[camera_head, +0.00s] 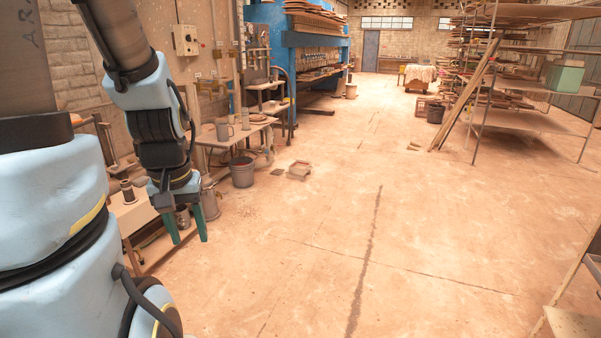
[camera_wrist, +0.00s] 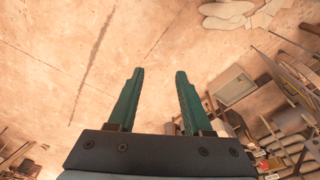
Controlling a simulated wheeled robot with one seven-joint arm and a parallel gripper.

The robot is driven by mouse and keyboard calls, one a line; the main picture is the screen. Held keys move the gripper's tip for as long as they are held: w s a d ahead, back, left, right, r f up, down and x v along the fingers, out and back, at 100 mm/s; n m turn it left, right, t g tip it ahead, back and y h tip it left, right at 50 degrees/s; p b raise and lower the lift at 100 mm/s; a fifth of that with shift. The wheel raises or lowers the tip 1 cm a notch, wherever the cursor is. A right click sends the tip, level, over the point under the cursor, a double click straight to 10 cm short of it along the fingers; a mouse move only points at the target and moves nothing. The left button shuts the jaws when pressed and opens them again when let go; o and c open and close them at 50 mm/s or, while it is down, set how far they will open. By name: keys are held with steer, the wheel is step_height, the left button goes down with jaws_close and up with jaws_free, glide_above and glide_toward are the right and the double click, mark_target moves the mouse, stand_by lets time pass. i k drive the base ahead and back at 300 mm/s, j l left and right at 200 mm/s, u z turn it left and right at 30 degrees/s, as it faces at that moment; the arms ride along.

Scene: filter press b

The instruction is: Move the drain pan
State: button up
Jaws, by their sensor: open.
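A low tan tray-like object (camera_head: 299,170) lies on the floor right of the grey bucket in the head view. It looks most like the drain pan, but it is small and I cannot be sure. My gripper (camera_head: 189,241) hangs in front of the bench at the left, pointing down, with its green fingers apart. It is well short of the tan object and touches nothing that I can see. In the wrist view my gripper (camera_wrist: 160,72) is open and empty over bare floor. I cannot pick out the drain pan in that view.
A grey bucket (camera_head: 242,172) stands by the workbench (camera_head: 219,136), which holds jugs. The blue press (camera_head: 263,50) is behind. A rack (camera_head: 520,122) with leaning planks (camera_head: 464,98) stands at right. The floor (camera_head: 400,220) between is wide and clear.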

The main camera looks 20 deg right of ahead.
mark_target(298, 170)
steer(key=i+l+z, duration=0.4)
steer(key=i, duration=0.45)
steer(key=i+z, duration=0.4)
steer(key=i, duration=2.55)
steer(key=i+u, duration=0.2)
steer(key=i, duration=0.3)
steer(key=i+l+u, duration=0.2)
steer(key=i, duration=0.35)
steer(key=i+l+u, duration=0.15)
steer(key=i, duration=0.35)
steer(key=i+l+u, duration=0.2)
steer(key=i+u, duration=0.15)
steer(key=i+l+u, duration=0.7)
steer(key=k, duration=0.1)
